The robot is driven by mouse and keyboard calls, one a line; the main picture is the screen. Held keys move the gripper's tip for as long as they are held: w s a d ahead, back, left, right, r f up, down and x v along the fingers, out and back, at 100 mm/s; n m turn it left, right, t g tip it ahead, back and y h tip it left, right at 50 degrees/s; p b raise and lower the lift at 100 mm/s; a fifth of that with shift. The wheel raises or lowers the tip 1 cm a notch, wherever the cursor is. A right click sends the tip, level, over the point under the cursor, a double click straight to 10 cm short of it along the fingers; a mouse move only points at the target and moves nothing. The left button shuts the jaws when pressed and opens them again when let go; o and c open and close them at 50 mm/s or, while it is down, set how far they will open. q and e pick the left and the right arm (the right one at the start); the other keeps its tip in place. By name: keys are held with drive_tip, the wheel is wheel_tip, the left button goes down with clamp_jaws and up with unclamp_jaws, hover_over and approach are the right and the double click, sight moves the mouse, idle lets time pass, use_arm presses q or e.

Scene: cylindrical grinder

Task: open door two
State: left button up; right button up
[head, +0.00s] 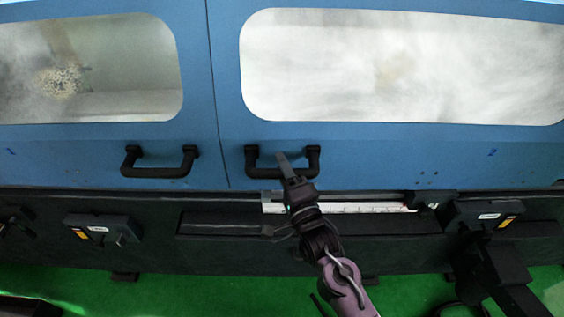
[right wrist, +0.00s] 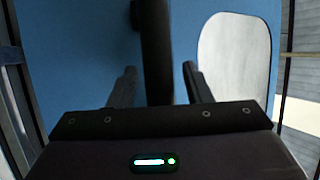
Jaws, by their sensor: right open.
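Door two (head: 400,160) is the right blue door, marked with a small "2" and fitted with a large window. It meets the left door along a narrow seam and looks closed. Its black handle (head: 313,158) sits at the lower left of the door. My right gripper (head: 283,158) is at this handle, its fingers over the middle of the bar. In the right wrist view, the open fingers (right wrist: 160,72) stand on either side of the dark handle bar (right wrist: 155,45), with gaps visible on both sides. My left gripper is not in view.
The left door (head: 90,150) has its own black handle (head: 160,170) near the seam. Below the doors run a dark machine ledge, a pale rail (head: 350,207) and black boxes (head: 488,215). The green floor (head: 200,290) shows in front.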

drive_tip(key=shift+w+a, duration=0.15)
drive_tip(key=shift+w, duration=0.2)
